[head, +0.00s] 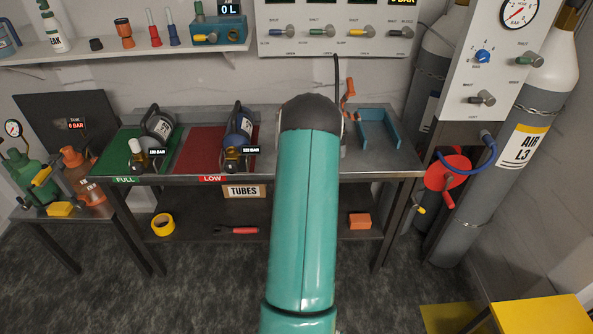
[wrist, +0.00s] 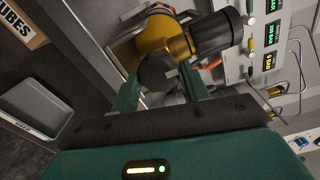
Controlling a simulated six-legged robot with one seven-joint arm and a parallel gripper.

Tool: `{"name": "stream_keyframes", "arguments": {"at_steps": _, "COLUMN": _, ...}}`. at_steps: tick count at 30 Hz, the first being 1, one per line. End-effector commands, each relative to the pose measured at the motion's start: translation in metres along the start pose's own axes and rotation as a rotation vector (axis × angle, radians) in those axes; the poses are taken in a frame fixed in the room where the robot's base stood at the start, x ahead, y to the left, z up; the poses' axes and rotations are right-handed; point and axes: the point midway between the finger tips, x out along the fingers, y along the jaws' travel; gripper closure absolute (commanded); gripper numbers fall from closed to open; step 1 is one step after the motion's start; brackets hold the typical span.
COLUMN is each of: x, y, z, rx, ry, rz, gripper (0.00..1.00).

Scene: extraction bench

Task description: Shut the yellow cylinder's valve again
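The yellow cylinder (wrist: 153,43) shows at the top of the wrist view, with a brass-coloured fitting and a black cylindrical end piece (wrist: 215,33) to its right. A dark rounded knob (wrist: 157,70), which looks like its valve, is in front of it. My gripper (wrist: 160,78) has its two green fingers on either side of this knob, apart from each other. Whether the fingers press on the knob or only stand around it cannot be told. In the head view my arm hides the gripper and the yellow cylinder.
On the bench, dark cylinders lie on the green mat (head: 112,171) and the red mat (head: 190,160). A blue cradle (head: 378,130) is right of my arm. A valve panel (head: 335,28) hangs above. A grey tray (wrist: 38,105) shows in the wrist view.

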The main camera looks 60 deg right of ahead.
Motion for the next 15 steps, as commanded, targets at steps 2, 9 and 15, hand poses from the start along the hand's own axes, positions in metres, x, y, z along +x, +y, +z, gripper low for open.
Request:
{"name": "stream_keyframes", "arguments": {"at_steps": 2, "x": 0.0001, "y": -0.0002, "z": 0.0004, "rx": 0.000, "ry": -0.001, "rz": 0.000, "gripper": 0.38}}
{"name": "stream_keyframes", "arguments": {"at_steps": 9, "x": 0.0000, "y": 0.0000, "z": 0.0002, "rx": -0.001, "ry": 0.000, "rz": 0.000, "gripper": 0.35}}
{"name": "stream_keyframes", "arguments": {"at_steps": 15, "x": -0.0097, "y": 0.0005, "z": -0.0001, "rx": -0.002, "ry": 0.000, "rz": 0.002, "gripper": 0.35}}
